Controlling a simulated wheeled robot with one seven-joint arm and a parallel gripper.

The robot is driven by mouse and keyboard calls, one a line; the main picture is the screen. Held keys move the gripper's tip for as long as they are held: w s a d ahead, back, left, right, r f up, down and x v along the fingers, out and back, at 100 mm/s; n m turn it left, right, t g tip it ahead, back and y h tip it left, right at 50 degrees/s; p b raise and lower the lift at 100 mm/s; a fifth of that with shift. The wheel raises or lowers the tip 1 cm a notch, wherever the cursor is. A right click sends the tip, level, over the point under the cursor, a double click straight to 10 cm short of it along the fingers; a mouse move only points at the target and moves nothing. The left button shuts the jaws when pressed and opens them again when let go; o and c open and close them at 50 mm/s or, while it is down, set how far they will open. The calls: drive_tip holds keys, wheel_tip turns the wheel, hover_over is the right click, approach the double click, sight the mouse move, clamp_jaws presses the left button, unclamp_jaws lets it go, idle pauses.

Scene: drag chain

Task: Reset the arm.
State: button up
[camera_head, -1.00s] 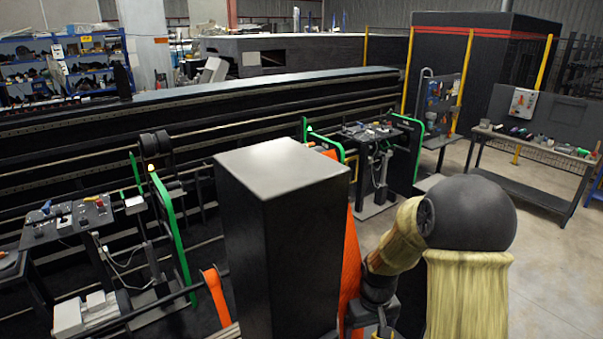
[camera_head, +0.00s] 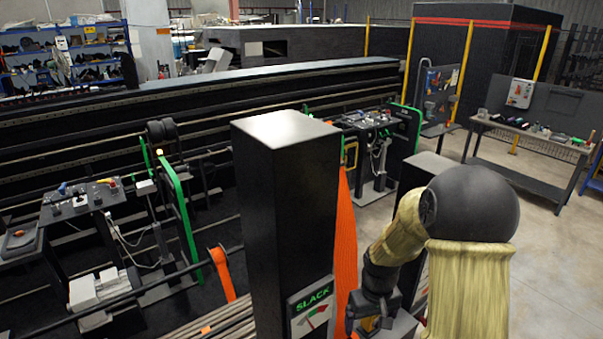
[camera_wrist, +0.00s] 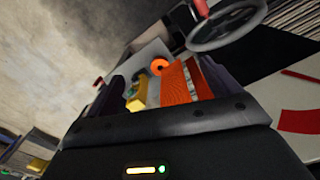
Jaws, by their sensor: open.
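My arm, in a tan sleeve with a dark round joint (camera_head: 470,208), is bent at the right of the head view. Its lower part hangs down to my gripper (camera_head: 372,316), which is low in the picture beside the black post (camera_head: 285,210). In the wrist view, my gripper (camera_wrist: 160,88) has its dark fingers apart. Orange ribbed material (camera_wrist: 182,84), an orange ring (camera_wrist: 160,66) and a yellow part (camera_wrist: 138,96) show between or beyond the fingers. I cannot tell whether the fingers touch them.
A gauge marked SLACK (camera_head: 312,308) is on the post. An orange band (camera_head: 345,240) hangs behind the post, close to my arm. A grey-topped cabinet (camera_head: 428,165) stands behind my arm. A handwheel (camera_wrist: 228,22) is near in the wrist view. Open floor lies at right.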

drive_tip(key=s+a+f+m+t+b, duration=0.1)
drive_tip(key=s+f+m+t+b, duration=0.1)
drive_tip(key=s+f+b, duration=1)
drive_tip(key=f+b, duration=0.1)
drive_tip(key=b, duration=0.8)
drive_tip(key=shift+m+t, duration=0.3)
drive_tip(key=shift+f, duration=0.1)
